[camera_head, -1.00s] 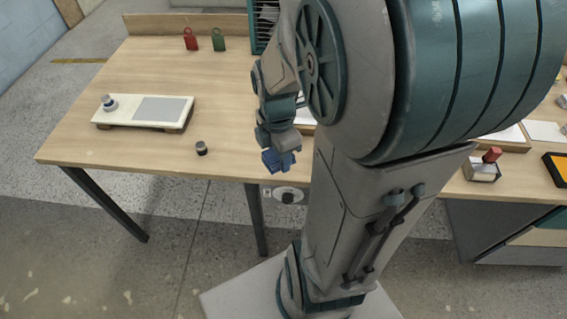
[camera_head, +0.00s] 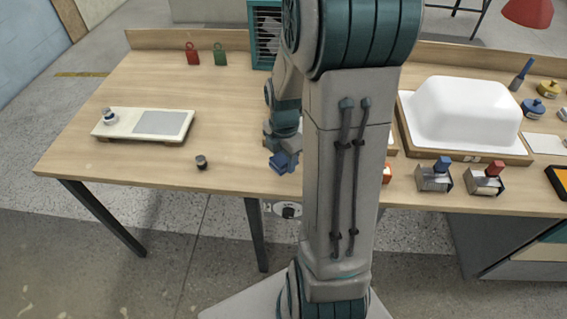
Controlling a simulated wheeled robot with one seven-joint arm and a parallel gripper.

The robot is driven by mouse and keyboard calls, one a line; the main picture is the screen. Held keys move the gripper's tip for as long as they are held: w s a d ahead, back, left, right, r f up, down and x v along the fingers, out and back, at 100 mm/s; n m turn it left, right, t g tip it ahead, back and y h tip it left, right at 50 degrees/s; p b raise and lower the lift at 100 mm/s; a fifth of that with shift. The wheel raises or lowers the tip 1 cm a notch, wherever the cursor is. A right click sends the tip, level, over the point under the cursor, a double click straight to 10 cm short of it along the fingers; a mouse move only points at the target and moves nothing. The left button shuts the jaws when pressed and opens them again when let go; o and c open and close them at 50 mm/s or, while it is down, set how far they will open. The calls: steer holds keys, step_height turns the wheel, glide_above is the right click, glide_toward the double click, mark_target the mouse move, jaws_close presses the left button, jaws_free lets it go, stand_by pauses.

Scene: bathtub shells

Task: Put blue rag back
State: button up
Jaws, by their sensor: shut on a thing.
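My gripper (camera_head: 281,151) is small in the head view, low over the front edge of the wooden table, left of my own upright arm link. It is shut on a blue piece (camera_head: 284,162), which looks like the blue rag. The rag hangs at the fingertips, pointing down. Its shape is too small to make out well, and I cannot tell whether it touches the table. My arm hides the table just right of the gripper.
A white tub shell (camera_head: 465,112) lies on a wooden board at right. Two metal holders, one with a blue top (camera_head: 435,178) and one with a red top (camera_head: 486,178), stand at the front edge. A pale board (camera_head: 145,124) and a small dark knob (camera_head: 201,162) are at left.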

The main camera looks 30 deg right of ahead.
mark_target(284, 166)
steer(key=shift+w+d+f, duration=0.35)
steer(key=shift+w+f, duration=0.05)
steer(key=shift+w, duration=0.25)
steer(key=shift+f, duration=2.05)
steer(key=shift+f, duration=0.15)
steer(key=o, duration=1)
steer(key=shift+o, duration=0.2)
